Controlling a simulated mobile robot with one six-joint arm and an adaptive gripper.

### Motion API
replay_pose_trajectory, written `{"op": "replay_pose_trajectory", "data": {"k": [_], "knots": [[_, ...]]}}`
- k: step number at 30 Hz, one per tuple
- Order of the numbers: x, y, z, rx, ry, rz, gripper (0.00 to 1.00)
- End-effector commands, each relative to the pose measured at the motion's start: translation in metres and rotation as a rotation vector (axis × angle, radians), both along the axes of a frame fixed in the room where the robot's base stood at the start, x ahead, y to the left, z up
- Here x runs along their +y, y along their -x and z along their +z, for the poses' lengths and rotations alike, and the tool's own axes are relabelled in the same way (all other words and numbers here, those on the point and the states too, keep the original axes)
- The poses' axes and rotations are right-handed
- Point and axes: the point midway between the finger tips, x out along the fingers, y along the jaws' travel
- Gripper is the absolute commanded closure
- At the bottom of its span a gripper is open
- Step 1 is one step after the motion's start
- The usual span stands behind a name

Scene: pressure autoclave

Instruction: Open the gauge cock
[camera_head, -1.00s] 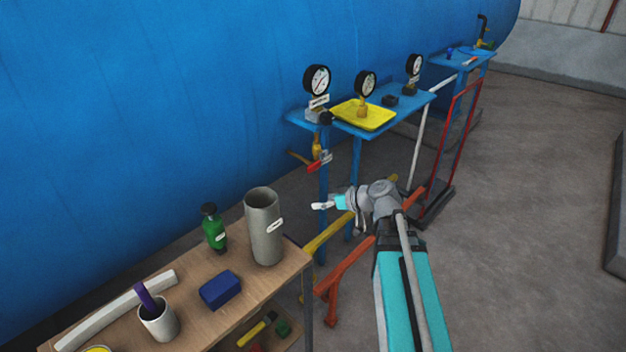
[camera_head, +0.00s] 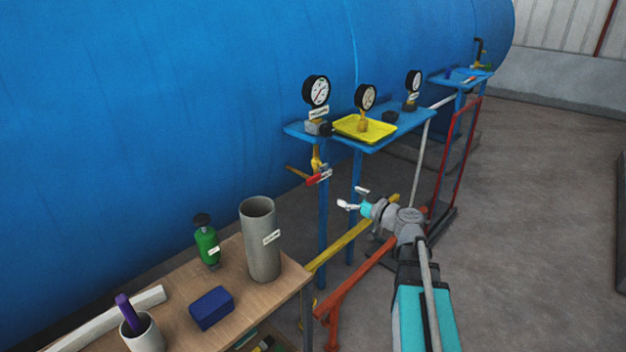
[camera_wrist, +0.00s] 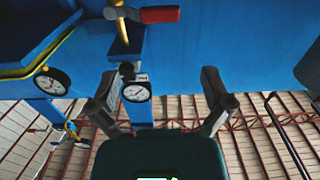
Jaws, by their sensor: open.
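The gauge cock (camera_head: 316,158) is a brass fitting below the nearest dial gauge (camera_head: 316,90), at the front of the blue shelf. Its red lever (camera_head: 318,178) sticks out sideways beneath the shelf. In the upside-down wrist view, the brass part (camera_wrist: 120,18) and the red lever (camera_wrist: 158,14) show at the top edge, beyond the fingers. My gripper (camera_head: 353,198) is open and empty, below and right of the lever in the head view, and apart from it. In the wrist view my gripper (camera_wrist: 160,82) has its two fingers spread wide with nothing between them.
The blue shelf (camera_head: 405,126) carries a yellow tray (camera_head: 350,131) and more gauges beside the blue vessel (camera_head: 180,90). A yellow rail (camera_head: 345,240) and an orange rail (camera_head: 355,275) run below. A wooden bench (camera_head: 185,310) with a grey cylinder (camera_head: 259,240) stands at lower left.

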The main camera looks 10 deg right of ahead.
Motion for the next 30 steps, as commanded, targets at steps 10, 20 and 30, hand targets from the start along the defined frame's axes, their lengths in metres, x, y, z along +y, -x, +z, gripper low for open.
{"op": "replay_pose_trajectory", "data": {"k": [10, 20, 30], "knots": [[0.012, -0.017, 0.0, 0.001, 0.0, 0.002, 0.0], [0.04, -0.056, 0.0, 0.001, 0.0, 0.004, 0.0], [0.069, -0.095, 0.0, 0.001, 0.0, 0.003, 0.0]]}}
